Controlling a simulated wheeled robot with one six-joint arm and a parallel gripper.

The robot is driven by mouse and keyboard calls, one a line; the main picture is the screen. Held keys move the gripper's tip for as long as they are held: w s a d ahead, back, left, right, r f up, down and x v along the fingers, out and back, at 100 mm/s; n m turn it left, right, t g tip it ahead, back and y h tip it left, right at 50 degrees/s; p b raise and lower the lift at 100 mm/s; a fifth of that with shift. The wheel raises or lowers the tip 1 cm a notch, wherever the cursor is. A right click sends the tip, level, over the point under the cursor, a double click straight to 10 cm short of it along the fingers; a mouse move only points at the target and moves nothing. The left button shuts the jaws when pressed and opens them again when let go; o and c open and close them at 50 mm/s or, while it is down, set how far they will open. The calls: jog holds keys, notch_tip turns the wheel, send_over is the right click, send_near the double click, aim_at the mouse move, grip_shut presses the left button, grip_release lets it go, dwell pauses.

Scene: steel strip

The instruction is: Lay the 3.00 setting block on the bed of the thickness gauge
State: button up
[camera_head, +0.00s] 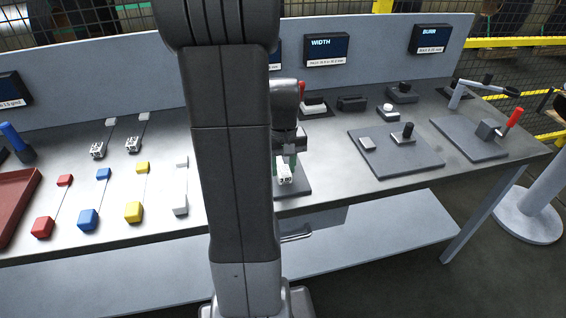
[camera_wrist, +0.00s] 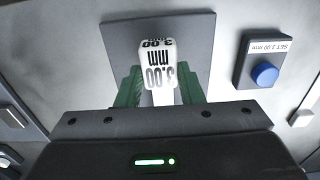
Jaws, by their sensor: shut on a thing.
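The 3.00 setting block (camera_wrist: 157,72) is white with black "3.00 mm" lettering and sits between the green fingers of my gripper (camera_wrist: 160,92) in the wrist view. My gripper is shut on it. A dark grey plate (camera_wrist: 120,40), apparently the gauge's base, lies under the block; I cannot tell whether the two touch. In the head view, the block (camera_head: 285,179) shows low in my gripper (camera_head: 284,166), over the dark plate (camera_head: 303,188). My arm hides much of the gauge there, and its bed cannot be made out clearly.
A blue button (camera_wrist: 265,74) beside a "SET 3.00 mm" label stands right of the plate in the wrist view. In the head view, a fixture plate (camera_head: 425,158) lies to the right. Coloured blocks on thin rods and a red tray (camera_head: 18,196) are left.

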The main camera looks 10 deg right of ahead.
jog(key=shift+f, duration=0.7)
jog(key=shift+f+b, duration=0.25)
jog(key=shift+b, duration=0.2)
jog(key=o, duration=1.1)
jog(key=shift+r, duration=0.1)
notch_tip(320, 180, up, 14)
jog(key=shift+f, duration=0.25)
notch_tip(320, 180, down, 14)
jog(key=shift+r, duration=0.45)
